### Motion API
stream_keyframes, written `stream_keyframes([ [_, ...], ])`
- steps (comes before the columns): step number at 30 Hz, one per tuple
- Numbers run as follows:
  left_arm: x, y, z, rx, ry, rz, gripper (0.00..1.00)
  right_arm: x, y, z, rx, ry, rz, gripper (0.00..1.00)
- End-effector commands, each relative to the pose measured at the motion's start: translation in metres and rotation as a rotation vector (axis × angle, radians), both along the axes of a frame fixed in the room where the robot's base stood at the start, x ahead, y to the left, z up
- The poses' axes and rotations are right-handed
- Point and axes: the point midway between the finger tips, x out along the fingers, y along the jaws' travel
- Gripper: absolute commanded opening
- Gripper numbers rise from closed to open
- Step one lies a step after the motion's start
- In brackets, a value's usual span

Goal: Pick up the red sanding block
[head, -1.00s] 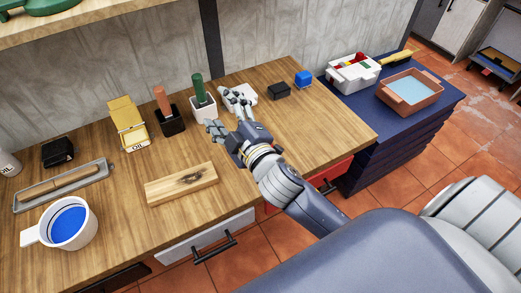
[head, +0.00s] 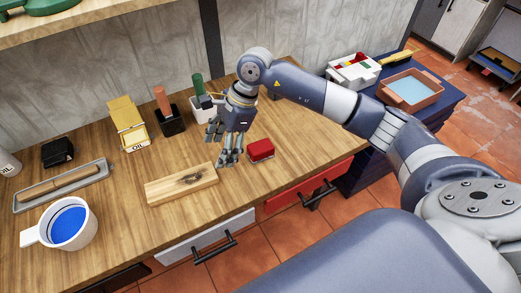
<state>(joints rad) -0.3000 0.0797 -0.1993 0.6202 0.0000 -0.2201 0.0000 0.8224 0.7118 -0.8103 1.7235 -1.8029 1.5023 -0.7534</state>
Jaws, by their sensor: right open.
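The red sanding block (head: 261,150) lies on the wooden workbench (head: 130,190), right of the wooden board with a dark mark. My right gripper (head: 221,152) is open and points down toward the bench, just left of the red block. Its fingers look apart from the block, and nothing is between them. My right arm reaches in from the right and hides part of the bench's back right. My left gripper is not in view.
The wooden board (head: 180,185) lies just left of the gripper. Behind stand a green-handled tool in a white holder (head: 203,108), an orange-handled tool in a black holder (head: 171,123) and a yellow holder (head: 128,123). A white cup of blue paint (head: 68,224) stands front left.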

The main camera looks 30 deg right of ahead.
Motion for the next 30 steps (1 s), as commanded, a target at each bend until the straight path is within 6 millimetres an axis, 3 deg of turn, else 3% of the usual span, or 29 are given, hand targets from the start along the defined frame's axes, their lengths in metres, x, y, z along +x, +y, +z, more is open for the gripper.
stream_keyframes([
  [1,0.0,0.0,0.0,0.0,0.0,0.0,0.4,0.007,-0.032,0.001,-0.111,-0.002,0.004,0.65],
  [3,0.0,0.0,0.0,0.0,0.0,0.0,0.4,0.01,-0.069,0.003,-0.243,0.009,0.006,0.65],
  [6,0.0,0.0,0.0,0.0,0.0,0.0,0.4,0.012,-0.106,0.008,-0.369,0.031,-0.001,0.65],
  [9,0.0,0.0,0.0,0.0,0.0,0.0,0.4,0.011,-0.123,0.01,-0.428,0.045,-0.003,0.65],
  [30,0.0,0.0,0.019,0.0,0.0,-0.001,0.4,0.01,-0.122,-0.075,-0.434,0.053,-0.003,0.65],
])
